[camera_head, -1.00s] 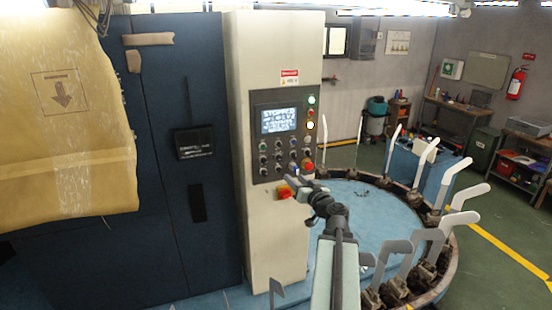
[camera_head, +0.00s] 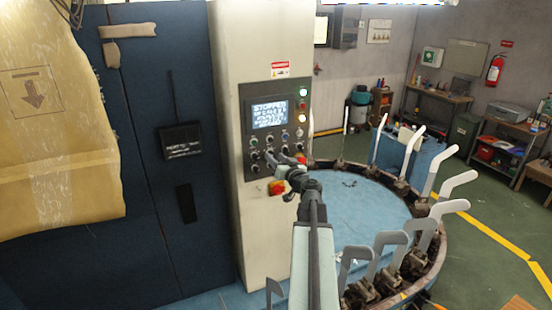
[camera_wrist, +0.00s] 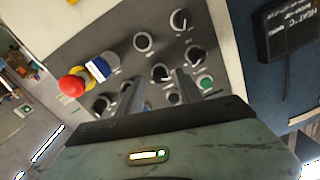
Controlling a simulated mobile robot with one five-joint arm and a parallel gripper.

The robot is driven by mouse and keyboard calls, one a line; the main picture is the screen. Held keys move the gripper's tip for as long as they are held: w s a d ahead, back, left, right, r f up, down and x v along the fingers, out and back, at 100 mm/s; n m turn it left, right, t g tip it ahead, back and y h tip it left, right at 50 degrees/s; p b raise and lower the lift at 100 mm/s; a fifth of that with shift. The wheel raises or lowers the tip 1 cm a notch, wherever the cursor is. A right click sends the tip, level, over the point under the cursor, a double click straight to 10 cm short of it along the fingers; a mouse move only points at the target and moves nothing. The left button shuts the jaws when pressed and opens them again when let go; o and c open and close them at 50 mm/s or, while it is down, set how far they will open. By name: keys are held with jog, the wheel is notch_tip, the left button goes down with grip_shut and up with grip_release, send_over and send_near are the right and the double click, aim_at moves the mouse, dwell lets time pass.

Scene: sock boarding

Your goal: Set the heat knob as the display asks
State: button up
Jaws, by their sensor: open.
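The control panel (camera_head: 243,130) is on the front of a cream column, with a lit blue display (camera_head: 269,113) whose small text I cannot read surely. Rows of knobs and buttons sit below it. In the wrist view, several black knobs show on the panel (camera_wrist: 225,75), including one (camera_wrist: 194,54) at upper right and one (camera_wrist: 160,72) between my fingers' lines. I cannot tell which is the heat knob. My gripper (camera_head: 286,160) is open in front of the panel's lower rows. Its two fingers straddle a gap in the wrist view (camera_wrist: 155,88), with nothing clearly held.
A red emergency button (camera_wrist: 72,86) and a blue-white switch (camera_wrist: 101,68) lie left of the fingers. A dark sign marked HEAT (camera_wrist: 288,32) hangs on the blue cabinet (camera_head: 150,220). A round carousel with upright white boards (camera_head: 447,160) stands at right.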

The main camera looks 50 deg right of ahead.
jog(key=shift+w+d, duration=0.15)
jog(key=shift+w, duration=0.45)
jog(key=shift+s, duration=0.1)
grip_shut()
